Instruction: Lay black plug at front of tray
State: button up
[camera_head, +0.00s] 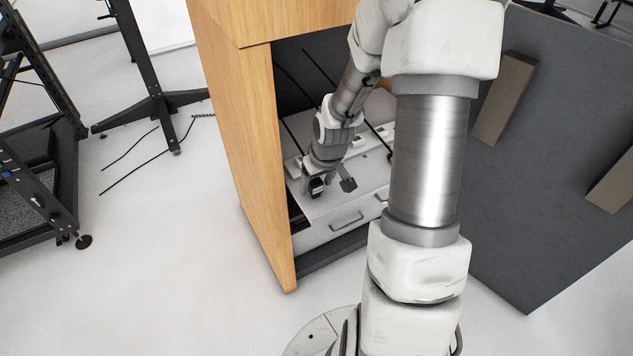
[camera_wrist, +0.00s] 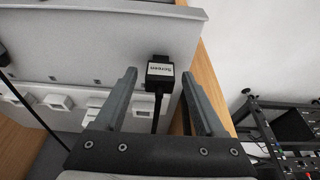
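The black plug (camera_wrist: 160,72), with a white label reading "Screen", lies on the pale grey tray (camera_wrist: 95,60) in the wrist view, near the tray's right side and front edge. Its black cable runs back between my fingers. My gripper (camera_wrist: 160,75) is open, with one finger on each side of the plug and a visible gap to both. In the head view my gripper (camera_head: 332,186) is low over the tray (camera_head: 350,203) inside the wooden cabinet. A small dark shape at its left finger may be the plug; I cannot tell.
White sockets (camera_wrist: 56,101) sit towards the tray's rear. The cabinet's wooden side wall (camera_head: 240,150) stands close to my gripper. Black cables run down inside the cabinet.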

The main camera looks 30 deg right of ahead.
jog(key=p+v, duration=0.6)
jog(key=v, duration=0.6)
jog(key=shift+r, duration=0.15)
